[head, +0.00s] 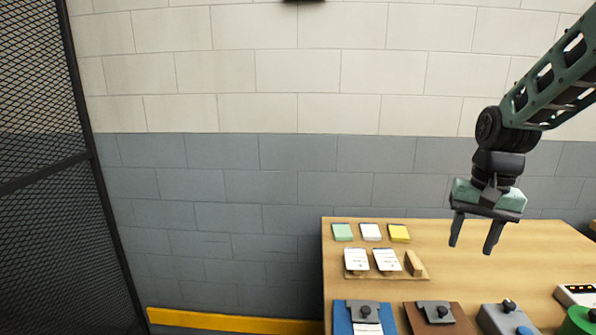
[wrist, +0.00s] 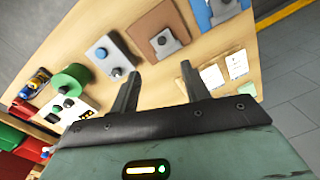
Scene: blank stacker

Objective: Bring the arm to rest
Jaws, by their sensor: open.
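My gripper (head: 473,232) hangs from the green arm above the right part of the wooden table (head: 475,262). Its two dark fingers are apart, with nothing between them, and point down. In the wrist view the open fingers of my gripper (wrist: 158,82) show over the tabletop, clear of the objects there.
The table holds green, white and yellow pads (head: 371,232), cards on a wooden holder (head: 415,274), a blue clipboard (head: 343,322), a brown board (head: 463,324), a grey block (head: 492,322) and a green roll (head: 580,322). A mesh fence (head: 60,130) stands left.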

